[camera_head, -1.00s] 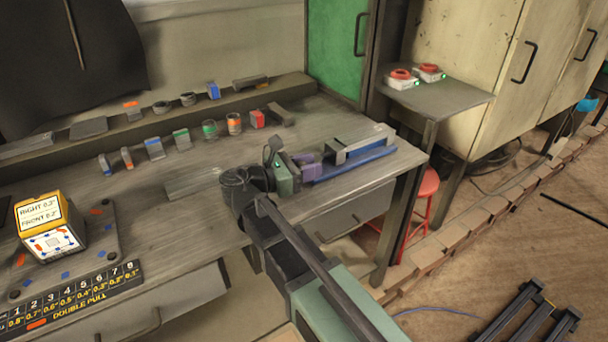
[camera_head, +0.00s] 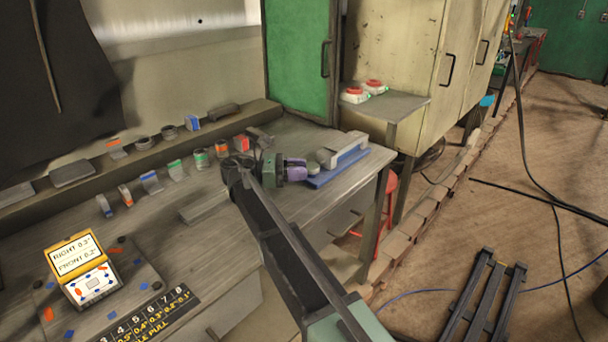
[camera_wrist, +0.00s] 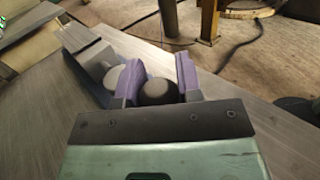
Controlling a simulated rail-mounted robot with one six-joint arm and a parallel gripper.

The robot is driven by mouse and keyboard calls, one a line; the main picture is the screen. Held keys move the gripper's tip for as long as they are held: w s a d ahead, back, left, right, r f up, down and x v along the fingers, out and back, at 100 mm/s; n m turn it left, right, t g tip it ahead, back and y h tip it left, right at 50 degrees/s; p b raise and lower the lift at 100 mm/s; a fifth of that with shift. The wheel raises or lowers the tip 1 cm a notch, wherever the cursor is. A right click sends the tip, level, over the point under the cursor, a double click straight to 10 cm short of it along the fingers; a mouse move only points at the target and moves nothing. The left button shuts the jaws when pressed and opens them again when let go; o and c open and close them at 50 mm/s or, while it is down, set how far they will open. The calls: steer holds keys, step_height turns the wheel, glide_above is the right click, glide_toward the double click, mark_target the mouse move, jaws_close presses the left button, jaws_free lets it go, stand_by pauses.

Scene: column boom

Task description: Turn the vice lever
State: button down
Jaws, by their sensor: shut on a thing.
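The vice (camera_head: 343,145) is a grey block on a blue base at the right end of the workbench. A rounded grey piece (camera_head: 313,169) shows at its near left end. My gripper (camera_head: 299,170), with purple fingers, is at that end, level with the vice. In the wrist view my gripper (camera_wrist: 158,72) has a dark round knob (camera_wrist: 157,93) between its fingers, apparently the lever's end. The grey rounded piece (camera_wrist: 116,78) lies just left of the left finger. The lever's shaft is hidden by the fingers.
The workbench (camera_head: 165,245) has a back ledge with several small parts. A yellow display box (camera_head: 80,255) stands at the left. A side table (camera_head: 395,107) with two red-topped devices and a red stool (camera_head: 391,190) are beyond the bench's right end. The floor holds a black frame (camera_head: 485,300).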

stand_by(0.4)
steer(key=c, duration=0.8)
jaws_free()
steer(key=shift+w, duration=0.1)
